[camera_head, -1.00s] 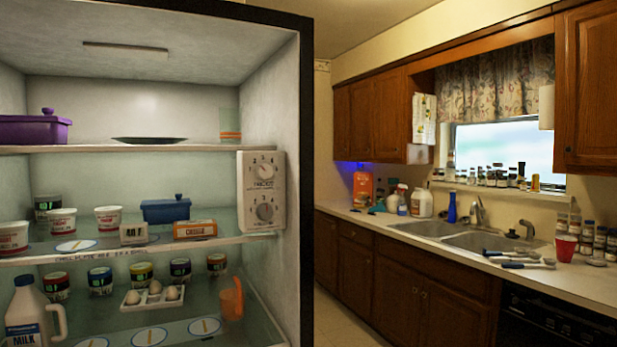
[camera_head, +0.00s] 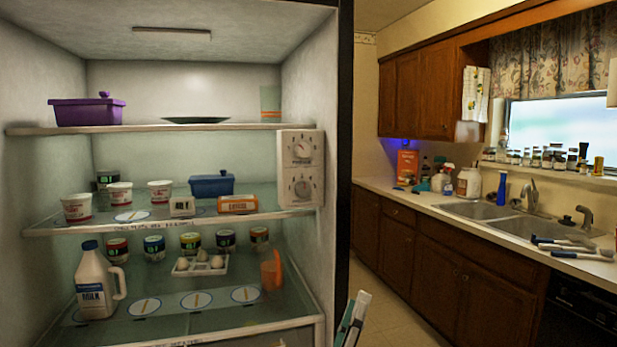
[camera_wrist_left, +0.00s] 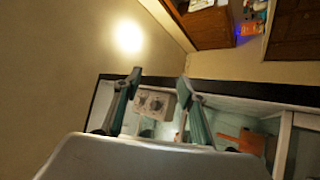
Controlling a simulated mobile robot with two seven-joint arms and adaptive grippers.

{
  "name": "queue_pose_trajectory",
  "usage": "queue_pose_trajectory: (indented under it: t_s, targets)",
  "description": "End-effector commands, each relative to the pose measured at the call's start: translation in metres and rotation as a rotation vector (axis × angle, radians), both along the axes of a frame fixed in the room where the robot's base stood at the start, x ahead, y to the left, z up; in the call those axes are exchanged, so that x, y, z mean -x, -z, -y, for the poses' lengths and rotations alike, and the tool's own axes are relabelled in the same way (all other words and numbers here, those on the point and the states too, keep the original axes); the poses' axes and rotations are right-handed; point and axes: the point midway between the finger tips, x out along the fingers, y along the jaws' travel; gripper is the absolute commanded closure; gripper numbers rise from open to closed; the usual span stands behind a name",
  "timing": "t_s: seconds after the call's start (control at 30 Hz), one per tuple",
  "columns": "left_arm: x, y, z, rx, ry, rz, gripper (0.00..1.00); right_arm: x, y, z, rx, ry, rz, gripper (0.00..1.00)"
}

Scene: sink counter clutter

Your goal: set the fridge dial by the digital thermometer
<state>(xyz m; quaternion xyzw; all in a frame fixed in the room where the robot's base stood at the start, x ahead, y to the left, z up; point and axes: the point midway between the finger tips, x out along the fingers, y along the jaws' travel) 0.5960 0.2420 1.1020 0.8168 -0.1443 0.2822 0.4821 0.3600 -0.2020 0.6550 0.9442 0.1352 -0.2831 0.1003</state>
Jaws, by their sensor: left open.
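The white dial panel (camera_head: 301,168) is mounted at the right end of the fridge's middle shelf. It has an upper dial (camera_head: 302,148) and a lower dial (camera_head: 302,188); their settings are too small to read surely. A small cream box with dark digits, apparently the digital thermometer (camera_head: 182,206), stands on the middle shelf; its reading is unclear. My left gripper (camera_head: 353,318) shows at the bottom edge, below and right of the panel. In the left wrist view its fingers (camera_wrist_left: 160,79) are apart and empty, with the dial panel (camera_wrist_left: 155,104) seen between them. My right gripper is out of view.
White tubs (camera_head: 119,195), a blue container (camera_head: 211,185) and an orange-white box (camera_head: 237,204) share the middle shelf. A milk jug (camera_head: 95,285), an egg tray (camera_head: 200,265) and an orange pitcher (camera_head: 271,272) stand below. The fridge's right wall (camera_head: 343,150) edges the open floor.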

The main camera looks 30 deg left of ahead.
Motion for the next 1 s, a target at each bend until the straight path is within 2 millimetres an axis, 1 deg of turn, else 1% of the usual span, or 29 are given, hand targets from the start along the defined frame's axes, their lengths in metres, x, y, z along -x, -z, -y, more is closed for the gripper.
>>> queue_pose_trajectory:
  t_s: [0.03,0.07,0.1,0.17,0.2,0.3,0.33,0.43,0.5,0.6,0.77,0.87,1.0]
  targets:
    - [-0.005,-0.051,-0.019,0.146,0.010,0.099,0.59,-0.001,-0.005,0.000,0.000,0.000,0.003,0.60]
    - [-0.007,-0.073,-0.032,0.236,0.020,0.148,0.59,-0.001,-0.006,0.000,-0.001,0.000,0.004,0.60]
    - [-0.009,-0.101,-0.048,0.356,0.034,0.209,0.59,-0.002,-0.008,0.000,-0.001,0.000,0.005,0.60]
    - [-0.011,-0.137,-0.072,0.536,0.064,0.290,0.59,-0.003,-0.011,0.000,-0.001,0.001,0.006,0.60]
    - [-0.013,-0.158,-0.086,0.654,0.087,0.338,0.59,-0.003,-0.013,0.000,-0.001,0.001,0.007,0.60]
    - [-0.021,-0.199,-0.115,0.929,0.157,0.424,0.59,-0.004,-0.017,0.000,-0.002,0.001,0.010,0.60]
    - [-0.024,-0.208,-0.121,1.005,0.178,0.440,0.59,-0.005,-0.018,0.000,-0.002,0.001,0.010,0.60]
    - [-0.034,-0.232,-0.133,1.215,0.243,0.470,0.59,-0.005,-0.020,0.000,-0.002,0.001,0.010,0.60]
    - [-0.041,-0.242,-0.136,1.326,0.281,0.474,0.59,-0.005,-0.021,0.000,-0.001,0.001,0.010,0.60]
    - [-0.047,-0.252,-0.136,1.429,0.317,0.470,0.59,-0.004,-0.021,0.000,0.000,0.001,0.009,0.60]
    - [-0.055,-0.258,-0.139,1.487,0.335,0.462,0.59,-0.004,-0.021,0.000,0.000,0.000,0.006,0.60]
    - [-0.063,-0.263,-0.147,1.486,0.334,0.465,0.59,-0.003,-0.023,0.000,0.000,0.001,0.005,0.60]
    - [-0.077,-0.272,-0.162,1.485,0.333,0.465,0.59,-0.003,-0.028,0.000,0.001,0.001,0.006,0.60]
